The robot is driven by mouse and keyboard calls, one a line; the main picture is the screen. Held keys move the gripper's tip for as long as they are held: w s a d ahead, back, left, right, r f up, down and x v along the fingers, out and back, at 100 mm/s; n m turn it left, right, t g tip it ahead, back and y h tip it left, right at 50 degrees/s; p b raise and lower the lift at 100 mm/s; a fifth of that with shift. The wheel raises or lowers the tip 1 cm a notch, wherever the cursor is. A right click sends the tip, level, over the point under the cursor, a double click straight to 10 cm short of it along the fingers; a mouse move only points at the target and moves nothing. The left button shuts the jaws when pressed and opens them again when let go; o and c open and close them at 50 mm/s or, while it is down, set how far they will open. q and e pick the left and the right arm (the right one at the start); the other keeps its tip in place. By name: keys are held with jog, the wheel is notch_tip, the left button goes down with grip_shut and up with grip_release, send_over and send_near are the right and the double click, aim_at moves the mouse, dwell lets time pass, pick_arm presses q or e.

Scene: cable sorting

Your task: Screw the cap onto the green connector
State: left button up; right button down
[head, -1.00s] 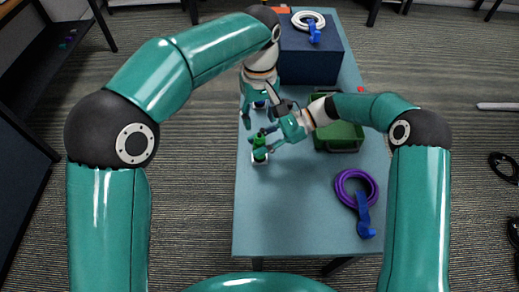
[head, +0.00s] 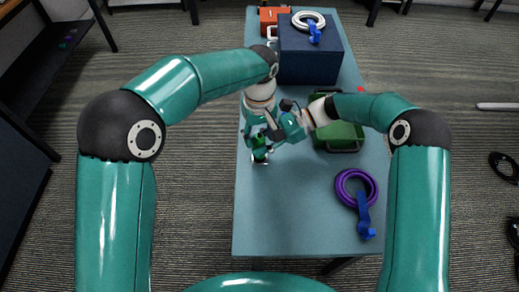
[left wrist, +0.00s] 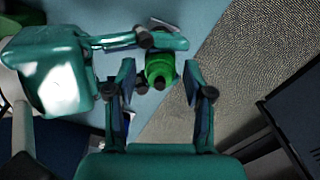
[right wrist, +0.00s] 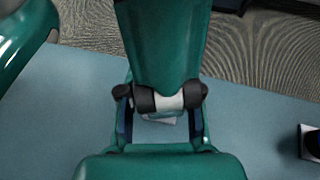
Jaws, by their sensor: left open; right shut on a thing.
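The green connector (head: 259,153) stands upright on a small white base near the table's left edge. In the left wrist view its round green top (left wrist: 159,66) faces me; I cannot tell the cap apart from the connector. My left gripper (head: 256,137) is open, its two fingers (left wrist: 160,78) on either side of the green top with visible gaps. My right gripper (head: 264,143) is shut on the connector from the right. In the right wrist view a pale cylindrical part (right wrist: 169,102) shows between its fingertips; my left gripper hides the green there.
A green bin (head: 339,137) stands right of the grippers. A dark blue box (head: 309,66) behind carries a white cable coil (head: 304,17). A purple coil (head: 345,193) with a blue strap lies front right. The table's (head: 285,215) front left is clear.

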pick_arm(q)
jog(key=shift+f, duration=0.3)
grip_shut()
jog(key=shift+o, duration=0.5)
grip_release()
jog(key=shift+r, duration=2.3)
